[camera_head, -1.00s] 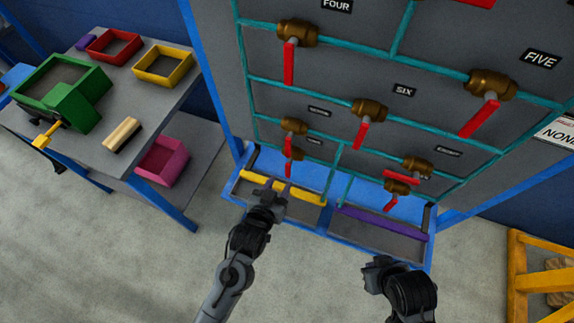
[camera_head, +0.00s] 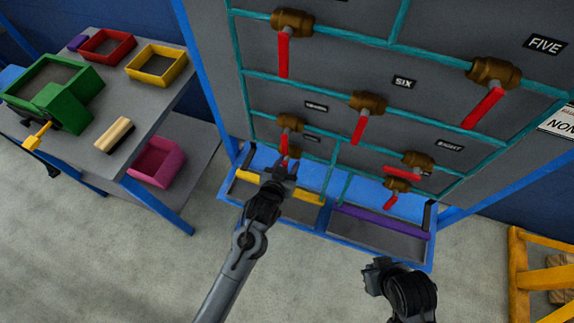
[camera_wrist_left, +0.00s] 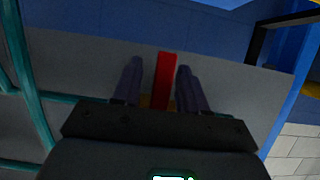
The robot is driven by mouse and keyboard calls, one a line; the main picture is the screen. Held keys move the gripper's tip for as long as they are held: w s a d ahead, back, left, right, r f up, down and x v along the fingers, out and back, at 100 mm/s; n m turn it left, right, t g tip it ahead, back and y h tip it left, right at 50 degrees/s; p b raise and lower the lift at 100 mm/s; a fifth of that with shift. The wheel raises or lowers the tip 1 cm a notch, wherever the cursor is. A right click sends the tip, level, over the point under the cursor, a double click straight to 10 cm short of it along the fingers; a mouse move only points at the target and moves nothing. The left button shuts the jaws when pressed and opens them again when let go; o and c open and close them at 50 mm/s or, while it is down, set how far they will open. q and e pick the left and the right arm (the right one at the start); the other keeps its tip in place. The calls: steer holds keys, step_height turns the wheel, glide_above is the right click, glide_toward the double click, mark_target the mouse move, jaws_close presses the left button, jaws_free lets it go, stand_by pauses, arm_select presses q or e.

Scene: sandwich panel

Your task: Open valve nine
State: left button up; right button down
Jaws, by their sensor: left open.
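The lowest left valve on the panel has a red handle, seen just above my left gripper (camera_head: 280,170) in the head view. The small label (camera_head: 312,138) near it is too blurred to read, so I cannot confirm that it says nine. In the left wrist view, a red handle (camera_wrist_left: 165,82) stands between the two fingers of the left gripper (camera_wrist_left: 157,85), with a gap on each side. The left gripper is open. The valve's body is mostly hidden in the head view. My right gripper (camera_head: 378,270) hangs at the lower right, away from the panel; its jaws are unclear.
Other brass valves with red handles sit close by, including one directly above (camera_head: 290,122) and two at the lower right (camera_head: 417,158). A yellow bar (camera_head: 312,198) and a purple bar (camera_head: 380,222) edge the trays below. A table (camera_head: 160,105) with coloured bins stands left.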

arm_select(q)
steer(key=shift+c, duration=0.3)
jaws_close()
